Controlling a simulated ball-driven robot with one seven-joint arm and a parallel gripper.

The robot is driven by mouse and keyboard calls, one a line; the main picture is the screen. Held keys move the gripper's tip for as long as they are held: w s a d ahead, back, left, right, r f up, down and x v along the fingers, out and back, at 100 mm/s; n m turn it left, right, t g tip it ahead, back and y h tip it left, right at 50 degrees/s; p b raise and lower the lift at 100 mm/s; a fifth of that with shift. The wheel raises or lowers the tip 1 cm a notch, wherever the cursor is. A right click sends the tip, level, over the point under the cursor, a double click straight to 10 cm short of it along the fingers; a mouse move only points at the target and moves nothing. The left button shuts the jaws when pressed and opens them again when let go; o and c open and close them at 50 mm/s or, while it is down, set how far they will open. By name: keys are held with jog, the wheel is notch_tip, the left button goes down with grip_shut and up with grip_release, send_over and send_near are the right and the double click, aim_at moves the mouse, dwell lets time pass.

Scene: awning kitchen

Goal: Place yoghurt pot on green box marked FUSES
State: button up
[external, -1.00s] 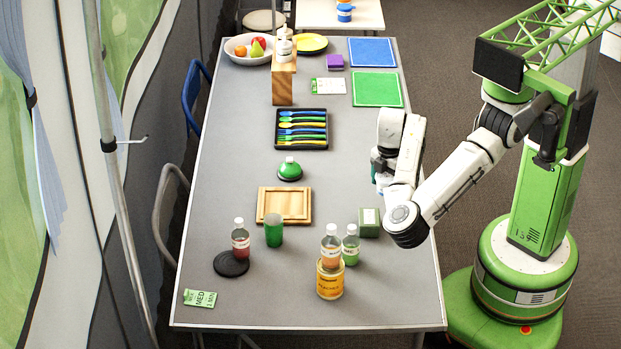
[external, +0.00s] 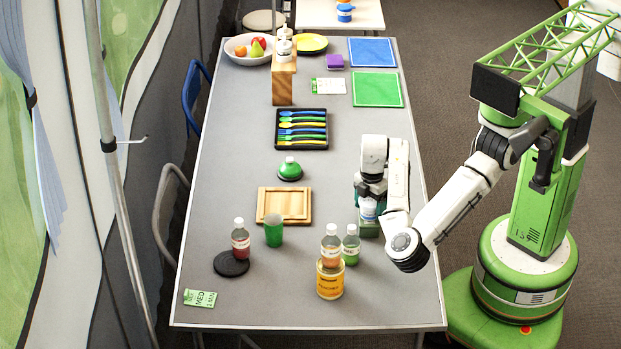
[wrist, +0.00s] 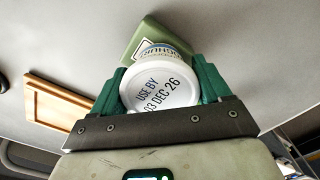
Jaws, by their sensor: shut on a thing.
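The yoghurt pot (external: 368,209) is white with a blue label and upright in the external view. In the wrist view its white lid (wrist: 158,88) reads "USE BY 03 DEC 26". My gripper (external: 370,192) is shut on it, with a green finger on each side of the pot in the wrist view. The green box (external: 368,231) stands on the table directly below the pot, and its top is largely hidden. The box (wrist: 150,38) also shows behind the pot in the wrist view. I cannot tell whether pot and box touch.
A bottle of green liquid (external: 351,246) stands close to the left of the box. Another bottle (external: 331,243) stands on a yellow tin (external: 330,282). A wooden tray (external: 284,205) lies further left.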

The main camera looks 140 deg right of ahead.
aim_at(370, 200)
jog(key=shift+f, duration=0.3)
jog(key=o, duration=1.1)
jog(key=shift+r, duration=0.1)
notch_tip(370, 200, up, 12)
jog(key=shift+r+p, duration=0.1)
jog(key=shift+p, duration=0.55)
